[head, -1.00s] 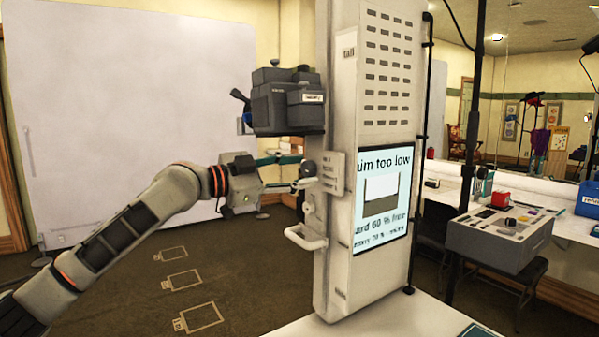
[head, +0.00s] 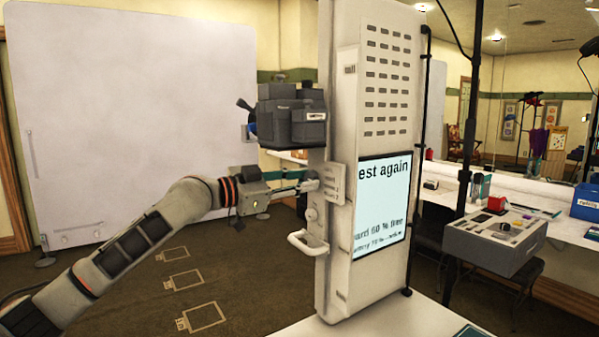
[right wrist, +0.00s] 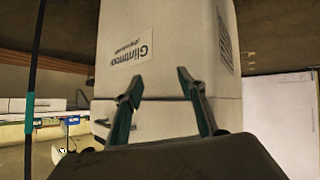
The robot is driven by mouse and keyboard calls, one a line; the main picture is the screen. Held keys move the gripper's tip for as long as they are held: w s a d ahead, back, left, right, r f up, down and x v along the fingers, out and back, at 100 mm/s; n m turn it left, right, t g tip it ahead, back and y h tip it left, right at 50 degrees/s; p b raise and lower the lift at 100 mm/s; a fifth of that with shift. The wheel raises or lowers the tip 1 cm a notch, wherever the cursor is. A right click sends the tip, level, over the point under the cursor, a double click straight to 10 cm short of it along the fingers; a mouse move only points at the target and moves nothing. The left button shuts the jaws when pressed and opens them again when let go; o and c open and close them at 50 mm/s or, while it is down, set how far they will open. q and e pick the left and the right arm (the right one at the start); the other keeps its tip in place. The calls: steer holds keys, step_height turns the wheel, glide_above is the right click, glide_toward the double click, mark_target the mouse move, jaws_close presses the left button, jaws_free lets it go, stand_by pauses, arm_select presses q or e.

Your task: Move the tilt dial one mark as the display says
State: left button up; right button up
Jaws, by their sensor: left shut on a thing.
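The tall white booth (head: 343,255) stands in the middle of the head view. Its display (head: 382,205) faces right and reads "...est again", with its left edge cut off. My left gripper (head: 306,186) reaches from the left to the booth's narrow side. Its teal fingers are shut on the tilt dial, which they mostly hide; I cannot read its marks. A round knob (head: 311,214) sits just below. My right gripper (right wrist: 157,82) is open and empty in the right wrist view, in front of a white casing (right wrist: 165,65) with a printed label.
A dark camera-like unit (head: 291,118) juts from the booth above my left gripper. A white handle (head: 306,243) sticks out below it. A grey control box (head: 487,240) stands at the right. A large white panel (head: 135,120) stands behind at the left.

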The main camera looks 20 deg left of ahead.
arm_select(q)
steer(key=shift+r+n+p, duration=0.25)
steer(key=shift+n+p, duration=0.2)
steer(key=shift+n, duration=0.15)
steer(key=shift+f, duration=0.25)
steer(key=o, duration=1)
steer(key=shift+o, duration=0.6)
steer(key=shift+s+a, duration=0.1)
steer(key=shift+a, duration=0.05)
steer(key=shift+s+a, duration=0.2)
steer(key=shift+s, duration=0.05)
steer(key=v, duration=1.1)
arm_select(e)
steer(key=shift+s+a+r, duration=0.3)
steer(key=shift+s+r, duration=0.05)
